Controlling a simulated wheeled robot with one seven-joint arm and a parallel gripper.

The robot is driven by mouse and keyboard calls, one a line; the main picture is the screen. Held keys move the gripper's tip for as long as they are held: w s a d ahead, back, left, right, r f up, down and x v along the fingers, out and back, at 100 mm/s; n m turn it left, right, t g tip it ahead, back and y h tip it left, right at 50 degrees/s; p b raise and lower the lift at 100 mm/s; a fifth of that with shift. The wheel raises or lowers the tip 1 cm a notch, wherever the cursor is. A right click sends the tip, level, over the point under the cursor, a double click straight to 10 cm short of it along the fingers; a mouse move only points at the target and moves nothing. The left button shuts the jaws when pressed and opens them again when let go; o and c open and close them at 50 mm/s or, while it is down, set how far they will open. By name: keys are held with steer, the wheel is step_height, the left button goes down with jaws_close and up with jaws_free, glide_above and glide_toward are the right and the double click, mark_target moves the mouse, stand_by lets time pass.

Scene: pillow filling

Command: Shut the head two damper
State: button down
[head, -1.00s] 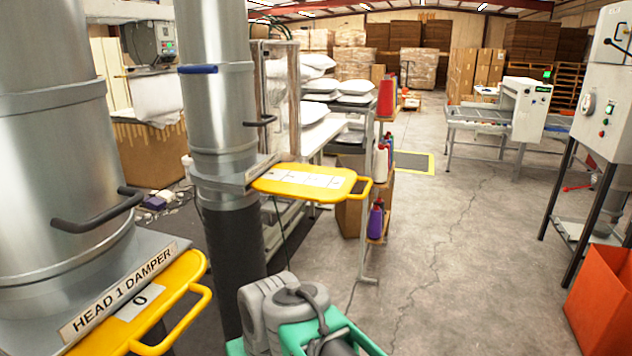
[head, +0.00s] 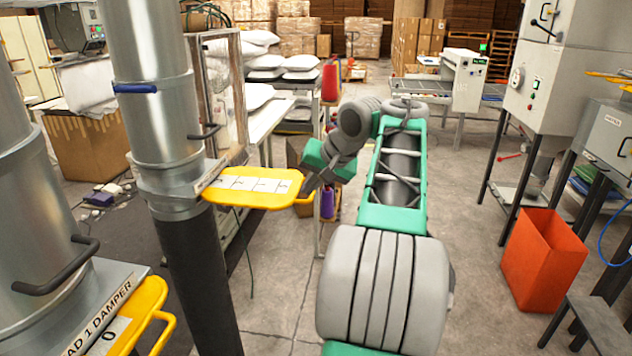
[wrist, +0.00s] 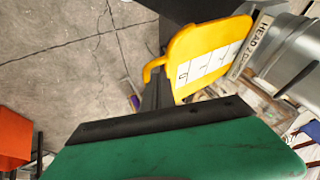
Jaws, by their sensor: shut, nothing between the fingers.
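The head two damper is a yellow slide plate (head: 235,200) with a white marked scale. It sticks out to the right from a collar on the middle silver duct (head: 155,130). In the wrist view the plate (wrist: 190,45) lies beside a label reading "HEAD 2" (wrist: 256,40). Its looped yellow handle (wrist: 150,68) is at the plate's outer end. My gripper (head: 305,190) is shut, with nothing held, at that handle end. In the wrist view its dark fingers (wrist: 157,95) are close beside the handle; I cannot tell if they touch. My gripper partly hides the handle in the head view.
The head 1 damper's yellow plate (head: 135,320) sticks out at the lower left, near its duct. A bench with white pillows (head: 262,95) stands behind the head two plate. An orange bin (head: 540,260) and grey machine (head: 560,90) stand right. Floor between is open.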

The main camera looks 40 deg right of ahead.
steer(key=shift+x, duration=1.85)
steer(key=shift+w+a, duration=0.1)
